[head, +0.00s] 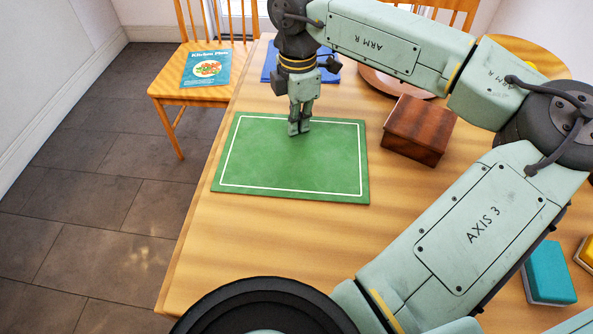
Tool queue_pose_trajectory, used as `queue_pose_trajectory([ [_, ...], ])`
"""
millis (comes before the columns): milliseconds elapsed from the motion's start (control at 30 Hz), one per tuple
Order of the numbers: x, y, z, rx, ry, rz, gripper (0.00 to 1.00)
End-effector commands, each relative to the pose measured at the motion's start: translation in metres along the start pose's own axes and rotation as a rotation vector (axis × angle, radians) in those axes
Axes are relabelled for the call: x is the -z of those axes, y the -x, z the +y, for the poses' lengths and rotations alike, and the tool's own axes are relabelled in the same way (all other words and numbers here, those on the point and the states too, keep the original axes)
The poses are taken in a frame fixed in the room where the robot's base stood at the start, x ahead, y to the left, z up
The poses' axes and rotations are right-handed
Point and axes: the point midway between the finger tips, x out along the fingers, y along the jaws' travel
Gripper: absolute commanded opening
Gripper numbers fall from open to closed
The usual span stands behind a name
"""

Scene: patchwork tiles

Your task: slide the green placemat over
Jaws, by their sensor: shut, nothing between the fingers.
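The green placemat (290,168) lies flat on the wooden table, with a white line running inside its edge. Its left corners are close to the table's left edge. My gripper (298,130) points straight down over the far middle part of the placemat. Its fingers are shut with nothing between them. The fingertips look to be at or just above the mat's surface; I cannot tell whether they touch it.
A brown wooden box (418,130) stands just right of the placemat. A blue object (270,70) and a round brown plate (378,82) lie behind, partly hidden by my arm. A teal block (549,273) lies at the right. Bare table (235,235) shows in front of the mat. A chair with a book (206,68) stands left.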

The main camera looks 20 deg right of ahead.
Motion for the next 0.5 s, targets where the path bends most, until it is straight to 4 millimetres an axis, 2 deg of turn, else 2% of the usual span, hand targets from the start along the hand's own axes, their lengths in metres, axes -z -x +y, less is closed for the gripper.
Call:
queue_pose_trajectory([
  [500,0.000,0.042,0.000,-0.001,0.000,-0.002,0.00],
])
